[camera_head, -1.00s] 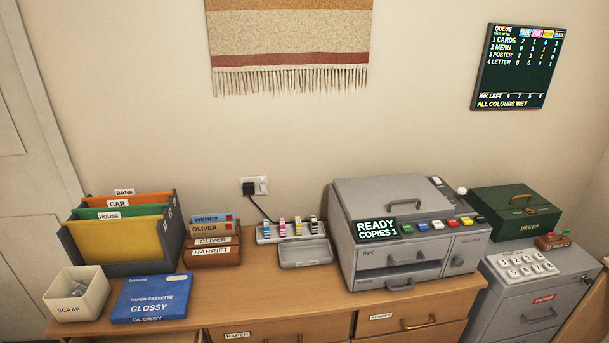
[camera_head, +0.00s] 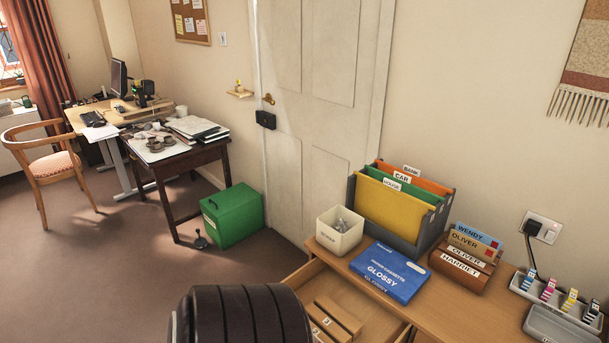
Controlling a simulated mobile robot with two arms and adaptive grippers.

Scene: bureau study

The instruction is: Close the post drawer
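An open wooden drawer (camera_head: 362,296) shows at the bottom middle, pulled out from under the left end of the wooden desk top. Wooden pieces (camera_head: 334,318) with small pale labels lie inside it. Its front and any name label are hidden by a dark ribbed shape at the bottom edge, which seems to be part of my arm, so I cannot read whether it is the post drawer. Neither of my grippers is in view.
On the desk stand a scrap box (camera_head: 340,232), a folder rack (camera_head: 402,206), a blue glossy paper cassette (camera_head: 389,272) and a wooden card holder (camera_head: 462,270). A green box (camera_head: 232,215) stands by the door. Carpet (camera_head: 110,275) is clear at left.

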